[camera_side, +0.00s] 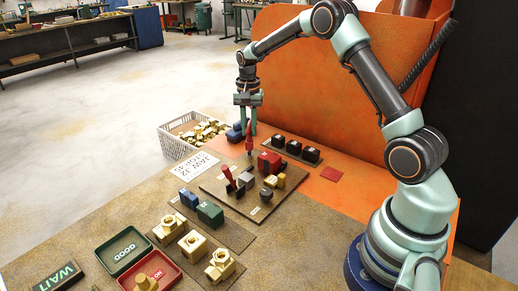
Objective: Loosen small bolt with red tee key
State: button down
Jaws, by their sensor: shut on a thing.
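My gripper (248,127) points down over the back left part of a brown board (222,189). It is shut on a slim red piece, which looks like the red tee key (249,136). The key hangs about upright, and its dark lower end reaches down close to the board. I cannot tell whether its tip touches anything. Another red handle (229,174) leans on the board's left part, beside a grey block (246,180). A red block (270,162) stands to the right of the key. The small bolt is too small to make out for sure; a round grey piece (266,194) sits near the front.
A white basket (170,146) of brass parts stands behind left, by a paper sign (195,167). Several black blocks (294,147) stand right. In front are blue and green blocks (210,213), brass fittings (193,243), a green tray (103,254) and a red tray (172,267).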

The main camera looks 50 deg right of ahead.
jog(key=shift+f, duration=1.1)
dwell(2.1)
jog(key=shift+n, duration=1.2)
